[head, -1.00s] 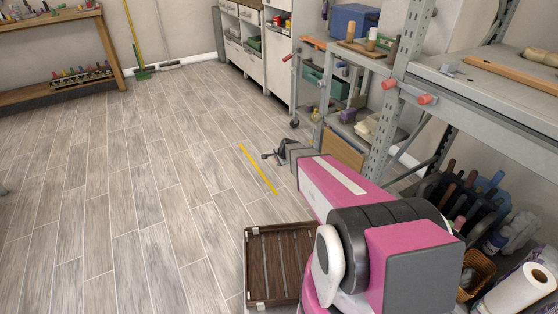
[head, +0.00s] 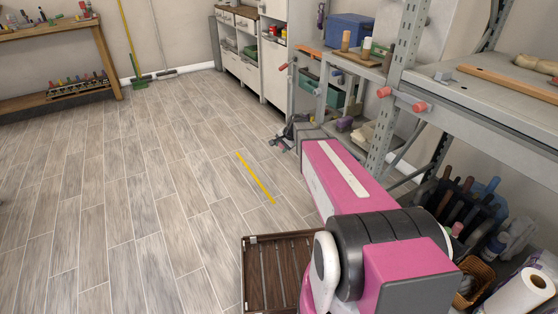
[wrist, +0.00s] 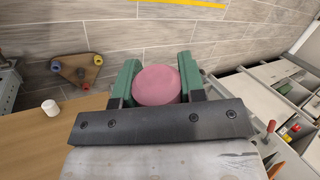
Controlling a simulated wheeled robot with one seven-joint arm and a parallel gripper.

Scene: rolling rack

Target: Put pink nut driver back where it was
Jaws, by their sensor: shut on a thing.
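My gripper (wrist: 157,88) has its green fingers on either side of a round pink end, the pink nut driver (wrist: 157,85). Only this end shows in the wrist view; its shaft and tip are hidden. In the head view my gripper (head: 281,143) is small and dark, beyond my pink arm, beside the lower shelves of the rack. The nut driver cannot be made out there. No empty place for it can be told for sure.
The grey rack (head: 383,135) stands along the right, with a green bin (head: 343,92) and a blue box (head: 351,28). The wrist view shows a wooden surface (wrist: 35,130) with a white cylinder (wrist: 50,107). The floor (head: 130,190) at left is clear.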

